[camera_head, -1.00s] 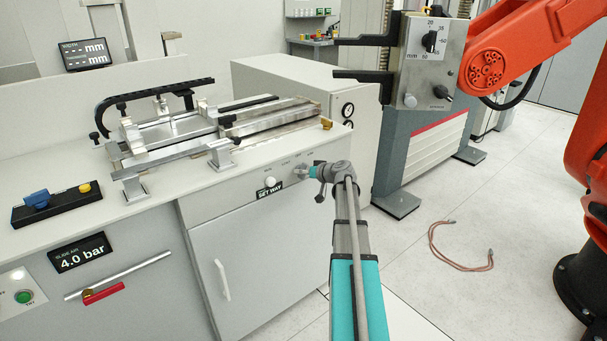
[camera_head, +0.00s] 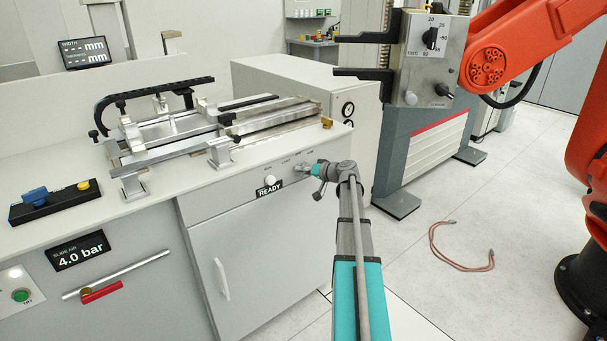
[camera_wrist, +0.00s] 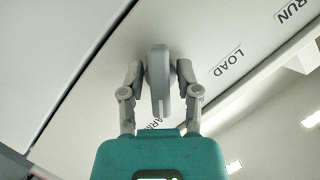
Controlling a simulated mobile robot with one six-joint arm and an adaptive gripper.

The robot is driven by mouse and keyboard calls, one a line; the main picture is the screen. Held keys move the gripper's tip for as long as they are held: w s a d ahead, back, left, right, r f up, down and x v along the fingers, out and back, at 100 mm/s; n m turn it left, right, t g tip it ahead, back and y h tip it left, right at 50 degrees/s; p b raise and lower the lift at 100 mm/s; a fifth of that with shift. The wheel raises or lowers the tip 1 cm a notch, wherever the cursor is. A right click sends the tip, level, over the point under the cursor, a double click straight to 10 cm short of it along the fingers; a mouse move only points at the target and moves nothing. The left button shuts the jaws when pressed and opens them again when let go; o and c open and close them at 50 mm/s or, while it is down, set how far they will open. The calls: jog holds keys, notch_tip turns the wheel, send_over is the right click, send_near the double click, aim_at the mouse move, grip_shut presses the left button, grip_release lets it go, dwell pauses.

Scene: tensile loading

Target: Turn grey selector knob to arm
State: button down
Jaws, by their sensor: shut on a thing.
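The grey selector knob (camera_wrist: 158,78) stands on a pale panel in the wrist view. Its long grip points down the picture towards the partly hidden ARM label (camera_wrist: 156,124). The LOAD label (camera_wrist: 227,62) and RUN label (camera_wrist: 294,10) lie to its upper right. My gripper (camera_wrist: 160,68) is shut on the knob, with one finger on each side. In the head view my gripper (camera_head: 304,170) is at the cabinet's front panel and mostly hides the knob. A small display (camera_head: 269,191) beside it reads READY.
A metal fixture with rails (camera_head: 190,135) stands on the bench above the panel. An orange arm carrying a grey box (camera_head: 425,60) with black jaws is at upper right. A reddish cable (camera_head: 455,258) lies on the floor. Open floor is to the right.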

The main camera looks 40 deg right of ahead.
jog(key=shift+m, duration=0.3)
jog(key=c, duration=0.6)
grip_release()
